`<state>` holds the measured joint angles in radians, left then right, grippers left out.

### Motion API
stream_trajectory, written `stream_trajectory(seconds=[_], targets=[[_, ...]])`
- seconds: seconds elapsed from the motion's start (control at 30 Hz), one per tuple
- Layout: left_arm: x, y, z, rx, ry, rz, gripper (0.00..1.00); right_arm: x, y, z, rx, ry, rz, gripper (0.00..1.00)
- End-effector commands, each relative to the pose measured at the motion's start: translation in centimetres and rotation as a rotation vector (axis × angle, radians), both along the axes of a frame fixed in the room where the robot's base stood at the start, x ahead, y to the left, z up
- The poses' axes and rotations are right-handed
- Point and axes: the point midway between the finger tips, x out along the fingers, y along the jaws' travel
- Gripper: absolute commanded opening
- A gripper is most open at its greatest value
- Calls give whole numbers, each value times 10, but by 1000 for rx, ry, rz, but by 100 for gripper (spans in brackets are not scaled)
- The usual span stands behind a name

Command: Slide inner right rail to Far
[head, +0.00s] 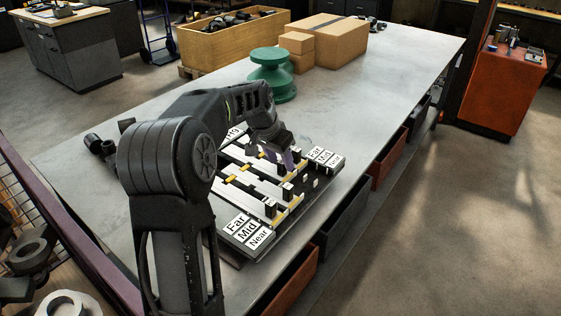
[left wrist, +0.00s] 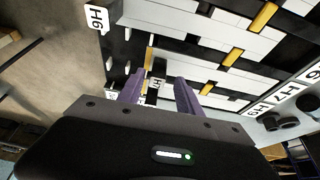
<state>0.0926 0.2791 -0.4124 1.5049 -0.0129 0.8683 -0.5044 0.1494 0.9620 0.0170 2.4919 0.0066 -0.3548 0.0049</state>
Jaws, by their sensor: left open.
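The rail board (head: 257,250) lies on the workbench, with several pale rails, yellow blocks and upright black tabs. Far, Mid and Near labels (head: 247,232) sit at its front end, and a second set (head: 323,157) at its right end. Which rail is the inner right one I cannot tell for sure. My left gripper (head: 286,157) is low over the right part of the board. In the left wrist view its purple fingers (left wrist: 159,90) are apart, with a black tab and a yellow strip seen between them; whether they touch is unclear. My arm hides the board's left part.
Small dark parts (head: 95,145) lie left of my arm. Drawers (head: 340,215) stick out below the bench's right edge.

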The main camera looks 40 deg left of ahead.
Motion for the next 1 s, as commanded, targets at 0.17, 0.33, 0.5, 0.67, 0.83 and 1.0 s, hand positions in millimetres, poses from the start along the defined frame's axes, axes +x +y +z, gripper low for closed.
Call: stream_trajectory(seconds=[0.17,0.33,0.5,0.67,0.83,1.0], targets=[[-10,1,26,2,-6,1,42,1,0,-6,2,-3,0,36],[-20,1,51,3,-6,2,42,1,1,-9,2,-4,1,36],[-26,1,63,4,-3,2,42,1,1,-10,3,-4,2,36],[-26,1,63,3,-2,1,42,1,1,-9,3,-4,2,36],[-26,1,63,2,-2,2,42,1,1,-9,3,-4,1,36],[-26,1,63,2,-2,2,42,1,1,-9,3,-4,1,36]])
